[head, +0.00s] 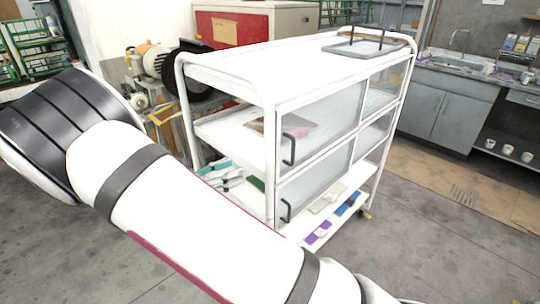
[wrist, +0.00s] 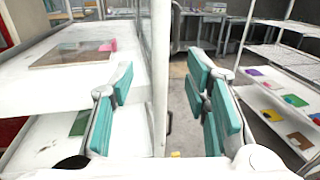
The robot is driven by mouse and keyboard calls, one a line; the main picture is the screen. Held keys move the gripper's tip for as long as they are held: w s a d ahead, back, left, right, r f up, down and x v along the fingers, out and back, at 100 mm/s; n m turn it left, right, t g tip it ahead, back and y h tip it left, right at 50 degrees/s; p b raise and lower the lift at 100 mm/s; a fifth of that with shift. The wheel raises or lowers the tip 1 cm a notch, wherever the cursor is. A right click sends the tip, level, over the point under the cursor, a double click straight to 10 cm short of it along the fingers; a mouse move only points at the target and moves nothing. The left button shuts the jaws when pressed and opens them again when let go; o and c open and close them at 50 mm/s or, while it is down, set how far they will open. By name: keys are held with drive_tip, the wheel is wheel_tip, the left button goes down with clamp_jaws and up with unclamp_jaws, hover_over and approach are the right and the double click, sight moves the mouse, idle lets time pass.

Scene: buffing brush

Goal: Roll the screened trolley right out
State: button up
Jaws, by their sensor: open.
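The screened trolley (head: 228,78) is a white shelved frame with clear panels and black handles on the side facing me. It stands upright in the middle of the head view. My gripper (head: 222,176), with teal pads, shows partly at the trolley's left end, behind my arm. In the wrist view my gripper (wrist: 162,72) is open, one finger on each side of a white upright post of the trolley (wrist: 160,100). Gaps show between the post and both fingers; I cannot tell how deep the post sits. The trolley's lower left part is hidden by my arm.
A brown board (wrist: 74,54) lies on a trolley shelf. A black-handled tray (head: 362,47) sits on top. A sink counter (head: 450,105) stands behind right and machinery (head: 150,65) behind left. Another white rack (wrist: 285,60) is right in the wrist view. Grey floor is open in front.

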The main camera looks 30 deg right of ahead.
sight(269, 156)
drive_tip(key=d+p, duration=0.1)
drive_tip(key=d, duration=0.3)
drive_tip(key=w+d, duration=0.1)
drive_tip(key=d, duration=0.3)
drive_tip(key=d+p, duration=0.1)
drive_tip(key=d, duration=0.3)
drive_tip(key=shift+w+d+p, duration=0.15)
drive_tip(key=shift+d+p, duration=0.05)
drive_tip(key=shift+p, duration=0.1)
clamp_jaws()
